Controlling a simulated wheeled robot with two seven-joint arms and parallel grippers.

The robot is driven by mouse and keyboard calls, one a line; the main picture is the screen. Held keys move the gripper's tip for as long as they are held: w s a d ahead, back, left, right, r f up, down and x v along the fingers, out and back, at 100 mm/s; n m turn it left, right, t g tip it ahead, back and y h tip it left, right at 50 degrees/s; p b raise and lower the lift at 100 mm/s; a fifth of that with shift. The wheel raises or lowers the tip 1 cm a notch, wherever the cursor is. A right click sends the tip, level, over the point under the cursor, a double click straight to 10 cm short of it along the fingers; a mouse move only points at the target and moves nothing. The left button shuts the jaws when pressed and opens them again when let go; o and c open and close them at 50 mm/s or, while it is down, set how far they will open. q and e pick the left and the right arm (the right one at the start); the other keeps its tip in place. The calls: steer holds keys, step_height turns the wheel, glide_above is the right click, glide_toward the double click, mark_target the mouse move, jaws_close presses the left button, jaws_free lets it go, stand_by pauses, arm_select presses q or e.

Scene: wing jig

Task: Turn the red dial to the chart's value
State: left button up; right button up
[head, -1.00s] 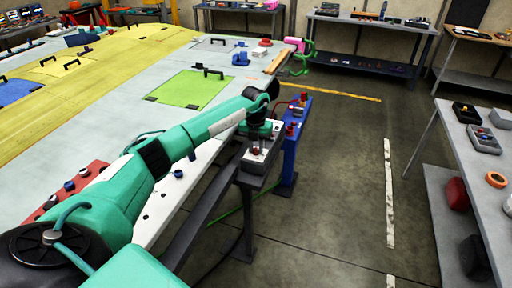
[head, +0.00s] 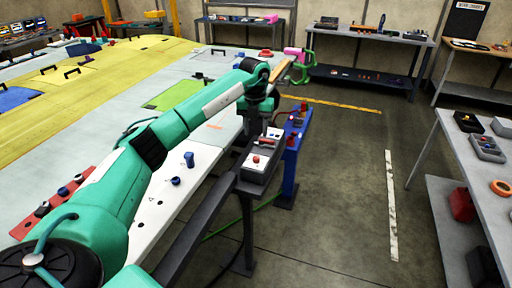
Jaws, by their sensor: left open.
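A small red dial (head: 256,158) sits on a white plate on top of a dark grey stand (head: 250,184), right of the wing's edge. My left gripper (head: 270,137) points down just behind the dial, over the far part of the stand's top, and appears apart from the dial. It is open, though its fingers are small and partly dark. A dark board with light lettering (head: 468,20), possibly the chart, stands at the back right; its values are too small to read. My right gripper is not in view.
A blue stand (head: 290,165) with red parts is close behind the grey one. The large wing panel (head: 215,150) fills the left, with blue knobs (head: 189,159) near its edge. A grey table (head: 455,160) stands right. The floor between is clear.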

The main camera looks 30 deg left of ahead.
arm_select(q)
step_height(320, 180, up, 3)
steer(key=shift+r, duration=0.1)
stand_by(0.6)
